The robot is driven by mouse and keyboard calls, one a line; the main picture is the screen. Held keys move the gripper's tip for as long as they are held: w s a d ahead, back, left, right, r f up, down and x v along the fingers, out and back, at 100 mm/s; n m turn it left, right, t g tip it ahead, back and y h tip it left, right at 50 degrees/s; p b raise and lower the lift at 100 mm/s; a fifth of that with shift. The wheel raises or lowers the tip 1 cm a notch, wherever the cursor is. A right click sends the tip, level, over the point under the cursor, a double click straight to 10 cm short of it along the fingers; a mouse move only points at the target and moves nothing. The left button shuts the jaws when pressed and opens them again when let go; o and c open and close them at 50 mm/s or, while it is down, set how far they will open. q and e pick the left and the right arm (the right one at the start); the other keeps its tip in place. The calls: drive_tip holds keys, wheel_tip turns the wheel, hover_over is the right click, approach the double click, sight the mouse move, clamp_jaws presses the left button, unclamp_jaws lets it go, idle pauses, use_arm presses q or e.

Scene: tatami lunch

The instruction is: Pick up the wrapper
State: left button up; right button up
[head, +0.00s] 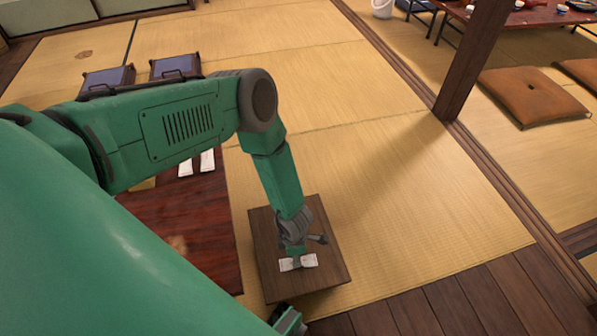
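A small white wrapper (288,265) lies on, or just above, the near part of a small square wooden table (325,273). My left arm comes in from the left and bends down to this table. My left gripper (299,255) points down at the wrapper, and its dark fingers overlap the wrapper's middle in the picture. One dark finger link sticks out to the right. I cannot tell whether the fingers are closed on the wrapper. My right gripper is not clearly visible.
A low reddish table (205,235) with two white packets (207,161) stands left of the small table, partly behind my arm. Two dark boxes (175,67) sit at the back left. A wooden post (475,60) and brown cushion (531,97) are right. Tatami right of the small table is clear.

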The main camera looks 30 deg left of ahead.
use_arm(q)
wheel_tip(320, 180, down, 2)
drive_tip(key=shift+f+b, duration=0.15)
drive_tip(key=shift+b, duration=0.2)
drive_tip(key=f+b, duration=0.3)
drive_tip(key=f, duration=0.1)
drive_tip(key=shift+w+f+b, duration=0.1)
drive_tip(key=shift+w+b, duration=0.25)
drive_tip(key=shift+w, duration=0.05)
drive_tip(key=shift+f+b, duration=0.3)
drive_tip(key=shift+f, duration=0.2)
drive_tip(key=c, duration=0.4)
